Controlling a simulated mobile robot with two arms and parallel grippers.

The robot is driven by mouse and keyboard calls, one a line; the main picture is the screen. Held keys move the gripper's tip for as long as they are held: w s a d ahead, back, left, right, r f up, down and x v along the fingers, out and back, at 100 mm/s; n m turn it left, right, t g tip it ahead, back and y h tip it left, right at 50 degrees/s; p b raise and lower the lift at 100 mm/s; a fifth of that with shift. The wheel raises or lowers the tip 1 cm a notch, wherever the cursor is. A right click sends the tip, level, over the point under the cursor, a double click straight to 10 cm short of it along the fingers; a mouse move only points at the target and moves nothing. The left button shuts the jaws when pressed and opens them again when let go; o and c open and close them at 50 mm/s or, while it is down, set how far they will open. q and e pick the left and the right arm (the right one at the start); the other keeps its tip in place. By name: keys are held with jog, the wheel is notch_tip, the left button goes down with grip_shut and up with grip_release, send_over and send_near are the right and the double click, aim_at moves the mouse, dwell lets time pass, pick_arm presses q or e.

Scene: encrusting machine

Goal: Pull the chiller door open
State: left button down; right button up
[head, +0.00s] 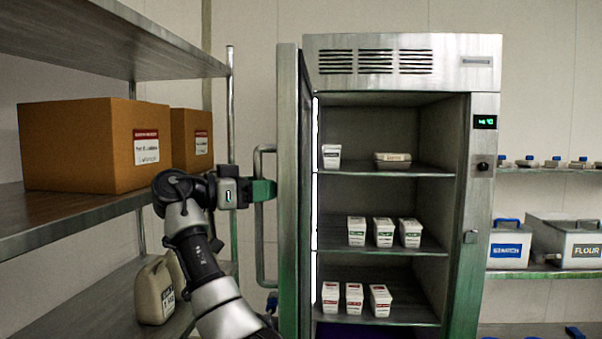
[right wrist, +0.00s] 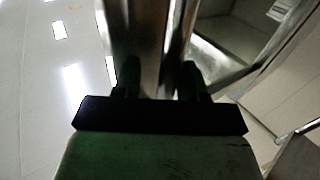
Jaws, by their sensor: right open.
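The chiller (head: 403,70) stands in the middle of the head view. Its door (head: 292,190) is swung open to the left and shows nearly edge-on, so the shelves inside are exposed. A long vertical bar handle (head: 259,235) is on the door's left-facing side. My right gripper (head: 268,190) is at the upper part of this handle. In the right wrist view its two dark fingers (right wrist: 158,76) are apart, with the shiny metal handle bar (right wrist: 152,45) running between them. Firm contact is not visible. My left gripper is not in view.
A metal rack (head: 100,218) with cardboard boxes (head: 85,145) and a beige jug (head: 155,292) stands close on the left of my arm. Several white tubs (head: 383,232) sit inside the chiller. A wall shelf (head: 540,272) with bins is at right.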

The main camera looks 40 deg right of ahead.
aim_at(296, 162)
jog(key=s+d+r, duration=0.1)
jog(key=s, duration=0.1)
jog(key=s+d+r+b, duration=0.1)
jog(key=s+d+r, duration=0.1)
jog(key=s, duration=0.1)
jog(key=s+d+r+b, duration=0.1)
jog(key=s+r, duration=0.1)
jog(key=shift+s+d, duration=0.25)
jog(key=shift+s+r, duration=0.15)
jog(key=shift+s, duration=0.05)
jog(key=shift+a+r, duration=0.1)
